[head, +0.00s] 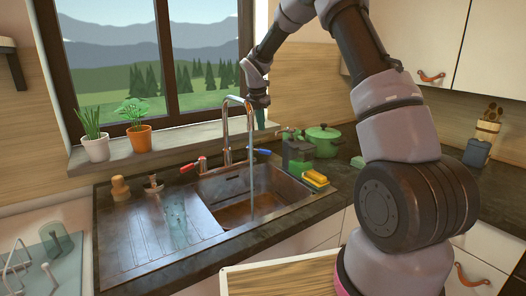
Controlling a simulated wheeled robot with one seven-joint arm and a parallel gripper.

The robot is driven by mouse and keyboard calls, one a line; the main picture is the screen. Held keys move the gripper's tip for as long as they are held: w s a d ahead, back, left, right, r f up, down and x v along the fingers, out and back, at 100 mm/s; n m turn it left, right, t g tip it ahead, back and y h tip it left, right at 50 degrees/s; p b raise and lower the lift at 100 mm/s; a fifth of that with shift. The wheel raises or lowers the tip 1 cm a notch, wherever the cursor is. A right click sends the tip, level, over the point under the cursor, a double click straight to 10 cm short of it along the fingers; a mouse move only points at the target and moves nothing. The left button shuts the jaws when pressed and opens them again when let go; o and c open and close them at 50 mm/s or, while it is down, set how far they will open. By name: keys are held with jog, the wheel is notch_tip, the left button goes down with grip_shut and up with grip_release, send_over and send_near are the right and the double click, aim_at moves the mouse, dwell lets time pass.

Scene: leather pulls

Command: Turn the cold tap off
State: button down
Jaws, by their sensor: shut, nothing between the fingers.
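The sink tap (226,130) stands at the back of the dark sink (277,182), with a tall curved spout. A thin stream of water (251,185) falls from the spout into the basin. The blue-ended cold handle (262,152) sticks out to the right of the tap's base. The red-ended handle (196,163) sticks out to the left. My gripper (261,124) points down near the spout's end, above the blue handle and apart from it. It is shut and empty; its fingertips are small and hard to make out.
A soap bottle (299,153), a yellow sponge (316,178) and a green pot (323,140) stand right of the basin. Two potted plants (139,137) sit on the window sill. A wooden brush (120,188) stands at the left. A glass rack (48,252) is front left.

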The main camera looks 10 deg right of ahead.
aim_at(267, 151)
notch_tip(267, 151, down, 12)
jog(key=w+d+n, duration=0.1)
jog(key=w, duration=0.1)
jog(key=shift+d, duration=0.15)
jog(key=shift+w+d+r, duration=0.1)
jog(key=shift+w+d, duration=0.2)
jog(key=shift+d, duration=0.2)
dwell(0.6)
jog(key=shift+w+d, duration=0.4)
jog(key=shift+w+d+n, duration=0.4)
jog(key=shift+n, duration=0.2)
jog(key=shift+w+d, duration=0.2)
jog(key=shift+w, duration=0.3)
jog(key=shift+w+d, duration=0.2)
jog(key=shift+w, duration=0.35)
